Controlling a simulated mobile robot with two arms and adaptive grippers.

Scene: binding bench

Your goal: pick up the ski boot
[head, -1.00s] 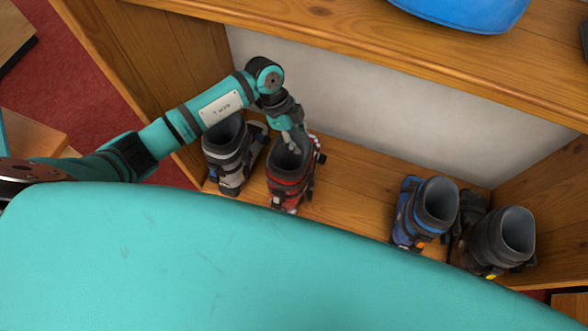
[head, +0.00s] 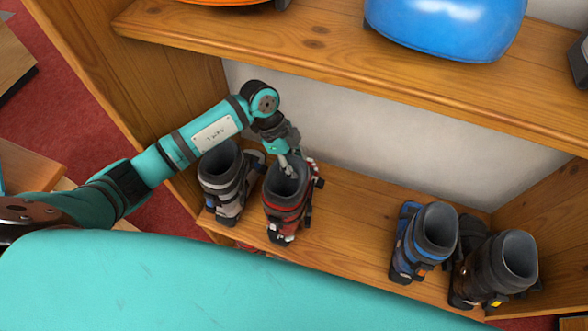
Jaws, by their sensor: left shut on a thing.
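A red and black ski boot (head: 284,209) stands upright on the lower shelf, left of the middle. My left gripper (head: 286,165) reaches down to the back rim of its cuff and is shut on that rim. The fingertips are partly hidden inside the boot's opening. I cannot tell whether the sole is clear of the shelf. A grey and white boot (head: 224,190) stands close on its left, partly behind my left arm. A blue boot (head: 419,246) and a black boot (head: 493,268) stand at the right. My right gripper is not in view.
The lower shelf (head: 350,220) is bare between the red and blue boots. The upper shelf (head: 330,60) overhangs behind my gripper and holds a blue helmet-like object (head: 445,22). A wooden side panel (head: 130,90) stands at the left.

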